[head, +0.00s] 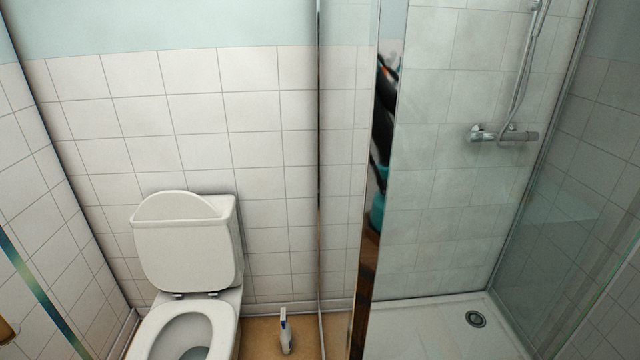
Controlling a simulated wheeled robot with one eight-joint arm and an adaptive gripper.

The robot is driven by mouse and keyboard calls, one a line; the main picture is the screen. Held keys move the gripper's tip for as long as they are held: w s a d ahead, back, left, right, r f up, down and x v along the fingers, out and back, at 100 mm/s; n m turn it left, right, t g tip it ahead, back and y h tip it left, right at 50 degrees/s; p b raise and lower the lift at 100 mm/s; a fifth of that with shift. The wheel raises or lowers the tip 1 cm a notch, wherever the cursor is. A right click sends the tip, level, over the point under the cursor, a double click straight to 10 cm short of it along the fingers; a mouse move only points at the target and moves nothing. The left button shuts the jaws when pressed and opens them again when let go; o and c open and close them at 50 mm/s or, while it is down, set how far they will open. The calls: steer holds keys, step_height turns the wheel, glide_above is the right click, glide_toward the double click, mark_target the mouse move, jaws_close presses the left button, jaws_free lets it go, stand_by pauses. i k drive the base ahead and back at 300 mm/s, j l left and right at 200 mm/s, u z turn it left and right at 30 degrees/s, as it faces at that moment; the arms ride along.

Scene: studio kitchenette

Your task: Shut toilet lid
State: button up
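A white toilet (225,310) stands against the tiled back wall at the lower left of the head view. Its lid (187,255) is raised and leans back against the cistern (226,222). The seat ring (217,337) lies down on the bowl, and the bowl's opening shows through it. The front of the toilet is cut off by the bottom edge of the picture. My gripper is not in view.
A small white bottle or brush holder (286,337) stands on the brown floor right of the toilet. A metal-edged glass shower partition (370,200) rises right of it, with a shower tray (430,328) beyond. A tiled wall (40,190) is close on the left.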

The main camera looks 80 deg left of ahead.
mark_target(183, 243)
steer(key=u, duration=3.65)
steer(key=i+j+u, duration=0.25)
steer(key=k, duration=0.1)
